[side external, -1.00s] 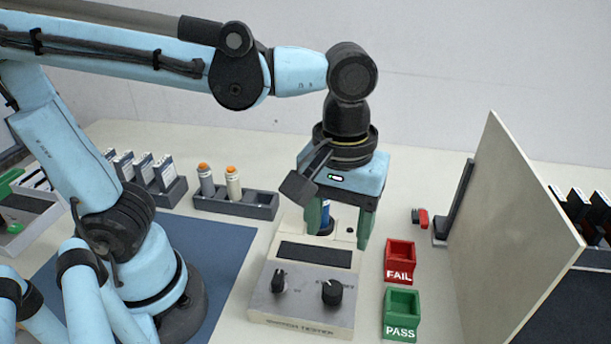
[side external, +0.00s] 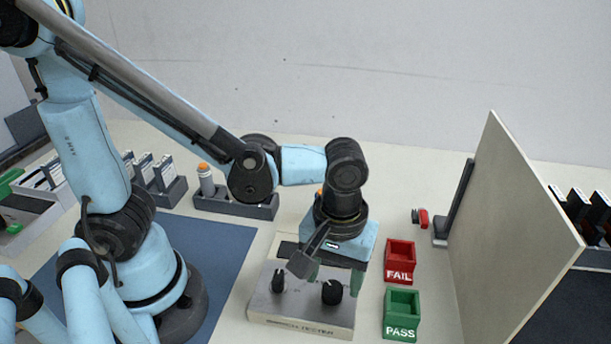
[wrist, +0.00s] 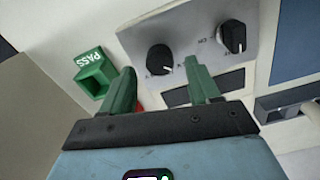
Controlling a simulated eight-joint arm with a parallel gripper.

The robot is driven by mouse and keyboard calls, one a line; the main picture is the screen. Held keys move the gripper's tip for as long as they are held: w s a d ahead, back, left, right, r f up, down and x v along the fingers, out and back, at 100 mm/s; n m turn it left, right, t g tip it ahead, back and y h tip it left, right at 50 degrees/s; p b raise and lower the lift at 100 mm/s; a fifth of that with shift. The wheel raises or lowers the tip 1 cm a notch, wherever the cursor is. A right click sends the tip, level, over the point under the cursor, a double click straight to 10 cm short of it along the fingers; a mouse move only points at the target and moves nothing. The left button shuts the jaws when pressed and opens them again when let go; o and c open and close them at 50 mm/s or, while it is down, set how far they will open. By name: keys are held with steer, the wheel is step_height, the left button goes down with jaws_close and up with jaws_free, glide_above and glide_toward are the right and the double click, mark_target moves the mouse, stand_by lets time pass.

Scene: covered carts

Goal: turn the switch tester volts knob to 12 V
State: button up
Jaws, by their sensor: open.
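The switch tester (side external: 305,313) is a light box with a dark panel and two black knobs on top. The left knob (side external: 278,281) shows in the wrist view (wrist: 233,37) beside a small "ON" mark. I cannot read a volts label or scale. My gripper (side external: 334,279) is open over the tester, just behind the right knob. In the wrist view, that knob lies between and just beyond the green fingertips (wrist: 159,68), apart from them.
The red FAIL bin (side external: 399,275) and green PASS bin (side external: 401,328) stand close to the tester's right. A tall panel (side external: 500,240) is farther right. A grey rack (side external: 262,211) is behind left, and a blue mat (side external: 215,270) lies left of the tester.

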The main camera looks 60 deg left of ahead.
steer(key=shift+f, duration=0.85)
steer(key=c, duration=1)
steer(key=shift+c, duration=0.2)
steer(key=shift+m, duration=0.3)
steer(key=m, duration=0.4)
steer(key=shift+d+m, duration=0.1)
steer(key=shift+m, duration=2)
